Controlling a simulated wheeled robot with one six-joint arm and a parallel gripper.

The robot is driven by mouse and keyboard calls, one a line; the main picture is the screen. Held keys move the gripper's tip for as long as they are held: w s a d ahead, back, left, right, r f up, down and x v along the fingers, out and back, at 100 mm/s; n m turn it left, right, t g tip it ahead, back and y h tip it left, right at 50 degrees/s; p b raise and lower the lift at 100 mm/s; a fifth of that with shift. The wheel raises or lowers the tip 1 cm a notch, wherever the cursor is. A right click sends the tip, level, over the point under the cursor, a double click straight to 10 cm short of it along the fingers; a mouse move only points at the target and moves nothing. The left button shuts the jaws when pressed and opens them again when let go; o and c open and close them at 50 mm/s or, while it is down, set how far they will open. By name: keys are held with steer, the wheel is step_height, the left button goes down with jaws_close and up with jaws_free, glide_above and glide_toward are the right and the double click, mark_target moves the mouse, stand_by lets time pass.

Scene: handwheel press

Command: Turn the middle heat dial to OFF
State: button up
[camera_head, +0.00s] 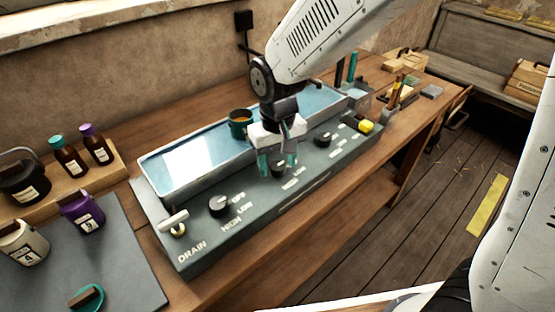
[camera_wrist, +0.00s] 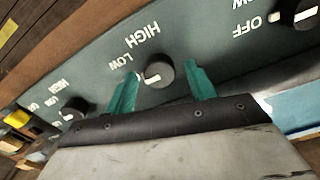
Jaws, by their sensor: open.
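The middle heat dial (camera_head: 278,171) is a black round knob on the grey-green front panel (camera_head: 320,178). It also shows in the wrist view (camera_wrist: 160,72), with a white mark on its lower left side. The words LOW (camera_wrist: 133,62) and HIGH (camera_wrist: 142,35) are printed beside it; its OFF label is not visible. My gripper (camera_head: 277,163) is open above the dial. In the wrist view, its teal fingers (camera_wrist: 163,78) stand on either side of the knob, with gaps between; the left finger covers some of the panel near the mark.
A left dial (camera_head: 219,206) and a right dial (camera_head: 323,139) flank the middle one. A water trough (camera_head: 180,167) with a teal cup (camera_head: 240,124) lies behind. A drain lever (camera_head: 173,220) is at the panel's left end, a yellow button (camera_head: 366,126) at its right.

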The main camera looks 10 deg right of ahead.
mark_target(278, 166)
steer(key=shift+r, duration=0.1)
step_height(278, 166, up, 8)
steer(key=shift+f, duration=0.2)
steer(key=shift+s, duration=0.1)
stand_by(0.4)
steer(key=s+d+r+m, duration=0.2)
steer(key=s+d+r, duration=0.1)
steer(key=s+d, duration=0.6)
steer(key=s+d+r+m+t, duration=0.1)
steer(key=s+d+r, duration=0.3)
steer(key=s+d, duration=0.6)
steer(key=shift+s+d+m, duration=0.25)
steer(key=shift+d+m, duration=0.25)
steer(key=shift+d, duration=0.45)
